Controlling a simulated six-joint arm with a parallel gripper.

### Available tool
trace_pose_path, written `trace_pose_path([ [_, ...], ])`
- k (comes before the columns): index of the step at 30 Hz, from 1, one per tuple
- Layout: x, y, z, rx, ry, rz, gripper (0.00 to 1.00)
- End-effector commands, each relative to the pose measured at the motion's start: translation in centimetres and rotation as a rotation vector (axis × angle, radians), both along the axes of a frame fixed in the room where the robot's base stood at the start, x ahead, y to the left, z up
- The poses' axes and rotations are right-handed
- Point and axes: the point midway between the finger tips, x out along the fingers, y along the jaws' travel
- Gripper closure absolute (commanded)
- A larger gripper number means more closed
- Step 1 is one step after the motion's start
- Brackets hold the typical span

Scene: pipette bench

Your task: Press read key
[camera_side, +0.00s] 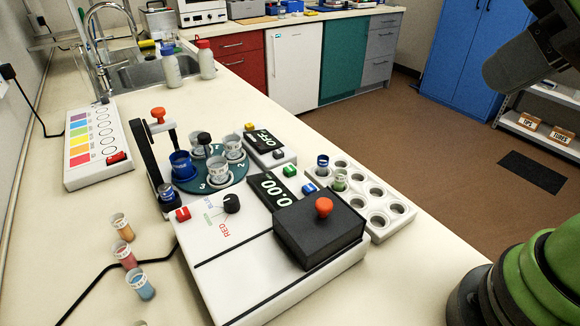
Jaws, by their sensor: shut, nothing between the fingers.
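A white instrument (215,270) stands on the bench in the side view. Its black display (270,188) reads 0.00. Small coloured keys sit on it: a blue one (309,188) and a green one (289,170) beside the display, and a red one (183,214) at the left. I cannot read labels on them, so I cannot tell which is the read key. A black lid (320,240) with an orange knob (323,206) covers the near right part. A dark dial (231,203) points among colour names. My gripper is not in view; only parts of my green arm show at the right.
A teal carousel (214,183) holds several cups behind the instrument. A second display (262,140) reads OFF. A white rack (398,208) stands to the right. Several coloured vials, including an orange one (121,226), stand at left near a black cable. The near-right bench is clear.

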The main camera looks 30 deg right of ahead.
Motion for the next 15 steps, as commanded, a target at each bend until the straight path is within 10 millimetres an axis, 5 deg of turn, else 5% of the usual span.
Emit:
trace_pose_path([
  [8,7.5,1.0,-0.1,-0.19,-0.073,0.249,1.0],
  [15,15.1,2.8,-2.5,-0.401,-0.163,0.498,1.0],
])
